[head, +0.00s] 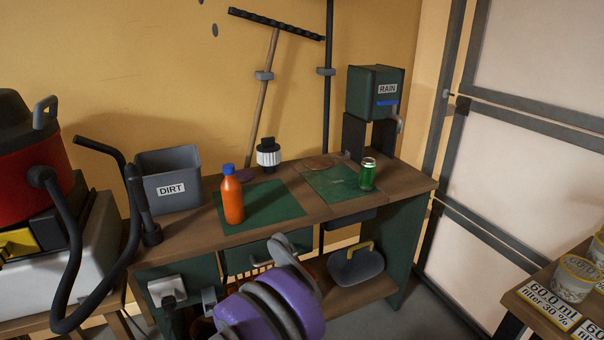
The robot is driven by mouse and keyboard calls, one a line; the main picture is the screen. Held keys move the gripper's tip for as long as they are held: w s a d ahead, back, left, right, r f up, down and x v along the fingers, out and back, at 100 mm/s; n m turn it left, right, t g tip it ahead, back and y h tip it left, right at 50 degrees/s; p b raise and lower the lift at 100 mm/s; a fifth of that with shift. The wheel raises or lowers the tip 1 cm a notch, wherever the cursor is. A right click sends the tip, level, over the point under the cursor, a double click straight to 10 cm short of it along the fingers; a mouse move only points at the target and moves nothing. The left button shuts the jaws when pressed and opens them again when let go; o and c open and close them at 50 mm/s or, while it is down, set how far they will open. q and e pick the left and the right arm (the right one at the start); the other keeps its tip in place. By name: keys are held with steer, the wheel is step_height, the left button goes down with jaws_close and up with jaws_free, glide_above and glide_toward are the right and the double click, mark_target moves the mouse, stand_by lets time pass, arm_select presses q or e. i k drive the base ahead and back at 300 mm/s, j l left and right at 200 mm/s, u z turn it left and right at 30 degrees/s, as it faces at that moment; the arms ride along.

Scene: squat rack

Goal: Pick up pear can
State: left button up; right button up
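A green can (368,174) with a silver top stands upright on the right green mat (335,186) on the wooden workbench. It is the only can I see on the bench. Its label is too small to read, so I cannot tell whether it is a pear can. Nothing touches it.
An orange bottle (233,200) with a blue cap stands on the left mat. A grey DIRT bin (170,182) is at the bench's left. A green RAIN tank (375,94) on a dark stand is behind the can. Cups (577,279) stand on a table at right.

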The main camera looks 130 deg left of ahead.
mark_target(368, 166)
steer(key=u, duration=4)
steer(key=i+l+u, duration=0.2)
steer(key=i, duration=0.2)
steer(key=i+l+u, duration=0.2)
steer(key=i, duration=0.2)
